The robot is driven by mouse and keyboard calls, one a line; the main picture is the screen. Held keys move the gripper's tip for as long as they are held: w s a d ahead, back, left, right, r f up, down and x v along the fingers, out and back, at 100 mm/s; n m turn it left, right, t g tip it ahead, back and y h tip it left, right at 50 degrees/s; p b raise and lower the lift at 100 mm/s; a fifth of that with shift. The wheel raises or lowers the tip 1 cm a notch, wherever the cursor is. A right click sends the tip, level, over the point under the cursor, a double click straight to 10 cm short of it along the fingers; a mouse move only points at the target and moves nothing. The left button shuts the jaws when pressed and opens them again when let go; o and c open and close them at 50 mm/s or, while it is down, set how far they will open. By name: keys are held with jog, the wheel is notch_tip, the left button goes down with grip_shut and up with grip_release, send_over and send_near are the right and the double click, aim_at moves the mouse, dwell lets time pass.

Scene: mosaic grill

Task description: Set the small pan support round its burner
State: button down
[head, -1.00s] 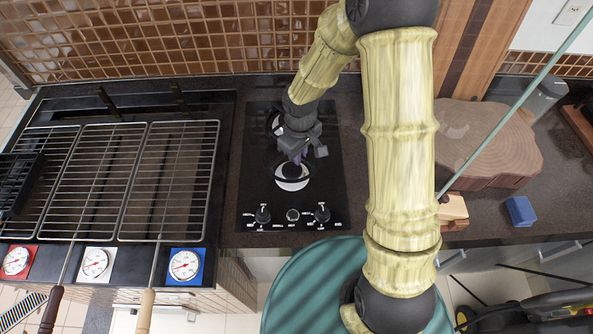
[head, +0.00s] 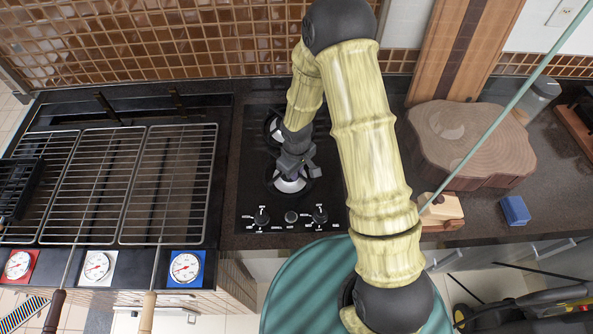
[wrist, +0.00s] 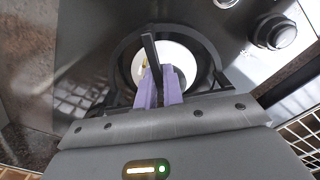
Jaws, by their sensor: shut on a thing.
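The small pan support (wrist: 149,48) is black, with a ring and an upright prong. My gripper (wrist: 159,88) is shut on that prong between its purple finger pads. In the wrist view the ring shows around the white burner disc (wrist: 179,58); I cannot tell whether it rests on the hob or is just above it. In the head view my gripper (head: 294,168) is over the front burner (head: 289,185) and hides part of it and most of the support. The rear burner (head: 274,131) is partly behind my arm.
Control knobs (head: 262,217) line the front of the black hob (head: 252,170). Wire grill racks (head: 168,180) lie to the left. A wooden slab (head: 470,140), a small wooden block (head: 442,209) and a blue block (head: 515,210) are on the right counter.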

jog(key=shift+s+d+f, duration=0.15)
jog(key=shift+s+f, duration=0.05)
jog(key=shift+f, duration=0.05)
jog(key=shift+s+d+f+b, duration=0.15)
jog(key=shift+s+f+b, duration=0.25)
jog(key=shift+f+b, duration=0.2)
jog(key=c, duration=1.6)
grip_release()
jog(key=shift+d, duration=0.15)
jog(key=shift+r+p, duration=0.4)
jog(key=shift+r, duration=0.15)
jog(key=shift+o, duration=0.4)
jog(key=shift+w+r, duration=0.15)
jog(key=shift+w, duration=0.15)
notch_tip(320, 180, up, 12)
jog(key=b, duration=0.1)
jog(key=shift+w+a+b, duration=0.2)
jog(key=shift+a+b, duration=0.15)
jog(key=shift+b, duration=0.05)
